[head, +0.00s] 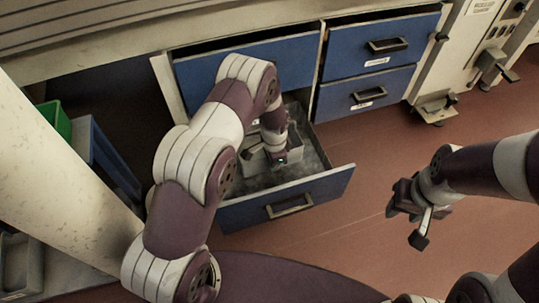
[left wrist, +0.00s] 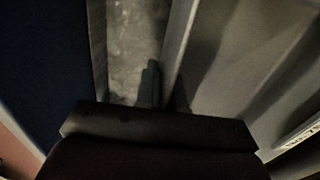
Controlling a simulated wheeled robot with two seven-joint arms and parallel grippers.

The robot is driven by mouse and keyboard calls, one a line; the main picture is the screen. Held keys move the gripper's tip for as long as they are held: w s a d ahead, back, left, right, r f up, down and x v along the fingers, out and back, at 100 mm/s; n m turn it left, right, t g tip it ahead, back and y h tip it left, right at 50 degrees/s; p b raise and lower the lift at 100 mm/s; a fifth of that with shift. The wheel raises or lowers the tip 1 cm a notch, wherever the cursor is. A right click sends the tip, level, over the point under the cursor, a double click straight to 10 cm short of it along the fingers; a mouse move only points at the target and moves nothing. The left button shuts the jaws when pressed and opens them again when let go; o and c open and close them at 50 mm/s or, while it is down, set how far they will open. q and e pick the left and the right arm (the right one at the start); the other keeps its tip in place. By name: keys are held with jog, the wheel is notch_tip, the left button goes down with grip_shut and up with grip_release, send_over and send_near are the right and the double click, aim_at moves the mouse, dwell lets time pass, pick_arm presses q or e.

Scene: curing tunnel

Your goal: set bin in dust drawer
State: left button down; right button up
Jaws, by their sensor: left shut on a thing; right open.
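The dust drawer (head: 325,184) is the pulled-out lower blue drawer, with a dusty grey floor. The grey bin (head: 294,150) is inside the drawer's outline, partly hidden by my left arm. My left gripper (head: 279,161) points down into the drawer and is shut on the bin's near wall. In the left wrist view, the bin (left wrist: 235,60) fills the right side, its wall between my fingers (left wrist: 165,88), with the drawer floor (left wrist: 130,45) beside it. I cannot tell whether the bin touches the floor. My right gripper (head: 420,213) is open and empty, right of the drawer.
Two shut blue drawers (head: 372,65) are at the upper right of the open one. A green bin (head: 55,119) and a blue stand (head: 105,160) are at the left. A machine (head: 480,60) stands at the far right.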

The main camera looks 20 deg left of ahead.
aim_at(274, 185)
pick_arm(q)
notch_tip(274, 185, down, 10)
jog(key=b, duration=0.6)
jog(key=shift+w+d+f, duration=0.1)
jog(key=shift+f, duration=0.15)
jog(key=shift+r, duration=0.2)
jog(key=c, duration=1.7)
grip_release()
jog(key=shift+f, duration=0.2)
jog(key=o, duration=0.4)
jog(key=shift+o, duration=0.2)
jog(key=shift+r, duration=0.1)
